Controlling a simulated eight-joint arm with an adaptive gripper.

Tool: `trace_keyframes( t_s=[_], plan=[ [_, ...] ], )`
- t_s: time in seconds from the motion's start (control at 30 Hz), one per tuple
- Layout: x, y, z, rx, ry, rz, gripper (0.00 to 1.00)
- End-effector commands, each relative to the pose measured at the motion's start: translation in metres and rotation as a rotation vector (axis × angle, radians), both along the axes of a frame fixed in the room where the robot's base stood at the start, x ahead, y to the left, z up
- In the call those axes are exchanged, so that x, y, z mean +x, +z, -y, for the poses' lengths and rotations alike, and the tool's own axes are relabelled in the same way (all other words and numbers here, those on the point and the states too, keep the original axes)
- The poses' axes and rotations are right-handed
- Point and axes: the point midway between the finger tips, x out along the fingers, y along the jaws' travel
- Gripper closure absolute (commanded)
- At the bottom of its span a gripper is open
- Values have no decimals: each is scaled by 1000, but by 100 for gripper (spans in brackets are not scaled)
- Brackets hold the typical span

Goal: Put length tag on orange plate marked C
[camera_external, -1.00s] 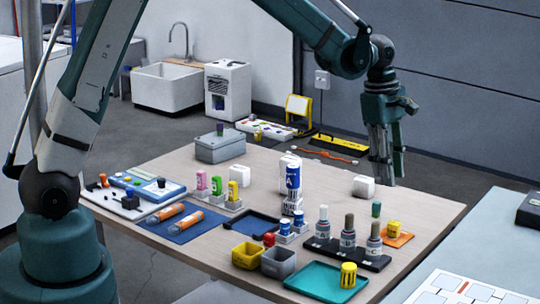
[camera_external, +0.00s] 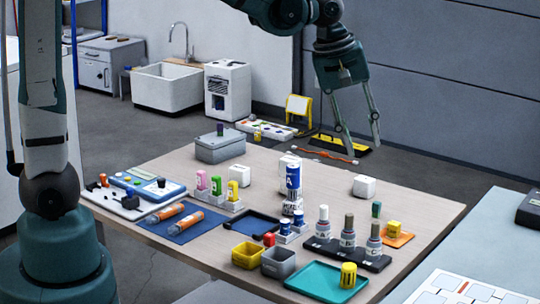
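An orange plate (camera_external: 404,239) lies near the right edge of the wooden table, with a small yellow block (camera_external: 394,228) on it. No letter C is readable on the plate at this size. I cannot tell which object is the length tag; the labels are too small to read.
A black rack (camera_external: 348,255) with several bottles stands beside the plate, and a green cap-like piece (camera_external: 376,209) is behind it. A teal tray (camera_external: 318,281) holds a yellow cylinder (camera_external: 348,275). A white cube (camera_external: 364,186) and a tall blue-white can (camera_external: 293,182) stand farther back.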

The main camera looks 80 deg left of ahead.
Motion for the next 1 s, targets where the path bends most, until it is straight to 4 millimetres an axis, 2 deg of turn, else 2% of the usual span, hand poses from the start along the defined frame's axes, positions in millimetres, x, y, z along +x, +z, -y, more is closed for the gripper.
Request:
trace_keyframes(
  t_s=[0.4,1.0],
  plan=[
    [-65,31,45,125,-310,73,71],
    [-157,46,94,333,-746,172,71]
  ],
)
